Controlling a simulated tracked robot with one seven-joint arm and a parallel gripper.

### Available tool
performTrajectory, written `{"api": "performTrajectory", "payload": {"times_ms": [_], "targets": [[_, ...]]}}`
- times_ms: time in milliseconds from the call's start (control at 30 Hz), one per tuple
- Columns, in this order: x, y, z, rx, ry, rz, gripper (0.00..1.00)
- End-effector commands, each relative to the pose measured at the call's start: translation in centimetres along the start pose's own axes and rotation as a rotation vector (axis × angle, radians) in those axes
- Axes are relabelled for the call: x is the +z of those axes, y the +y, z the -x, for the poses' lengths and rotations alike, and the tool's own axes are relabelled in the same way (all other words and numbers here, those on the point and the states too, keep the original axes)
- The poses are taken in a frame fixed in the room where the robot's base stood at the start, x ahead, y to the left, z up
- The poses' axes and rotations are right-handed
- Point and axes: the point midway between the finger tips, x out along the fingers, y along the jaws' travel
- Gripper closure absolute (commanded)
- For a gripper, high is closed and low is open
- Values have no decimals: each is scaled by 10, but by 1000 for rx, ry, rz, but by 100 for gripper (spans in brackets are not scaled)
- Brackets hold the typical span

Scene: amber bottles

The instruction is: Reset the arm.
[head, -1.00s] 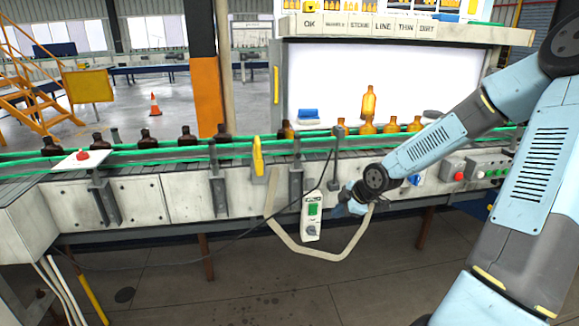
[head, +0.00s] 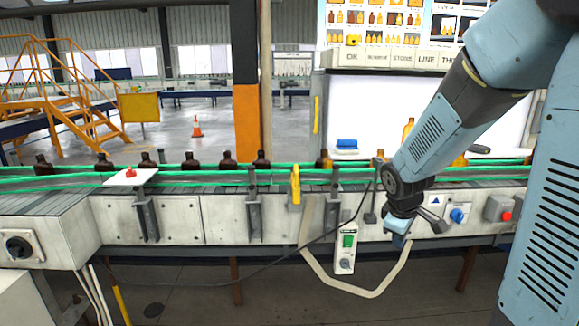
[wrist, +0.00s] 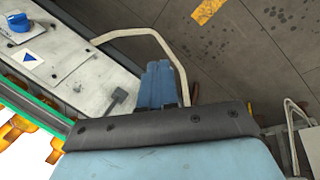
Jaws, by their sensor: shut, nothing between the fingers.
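My arm reaches in from the right in the head view and bends down in front of the conveyor's side. My gripper (head: 399,240) points down there, right of the hanging control box. In the wrist view my gripper's blue fingers (wrist: 159,72) are together with nothing between them. Dark brown bottles (head: 228,160) stand in a row on the conveyor (head: 160,217). Amber bottles (head: 408,129) stand by the white lit panel (head: 366,98), partly hidden behind my arm.
The hanging control box (head: 345,250) with a green button and a pale bent tube (head: 318,272) are close to my gripper. A blue knob (head: 458,215) and a red button (head: 506,216) sit on the conveyor's side at right. Floor below is open.

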Motion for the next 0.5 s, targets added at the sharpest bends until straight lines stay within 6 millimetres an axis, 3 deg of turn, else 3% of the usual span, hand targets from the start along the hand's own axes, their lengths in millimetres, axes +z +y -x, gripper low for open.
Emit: {"api": "performTrajectory", "payload": {"times_ms": [500], "targets": [[35, -38, 126, 80, 52, -462, 100]]}}
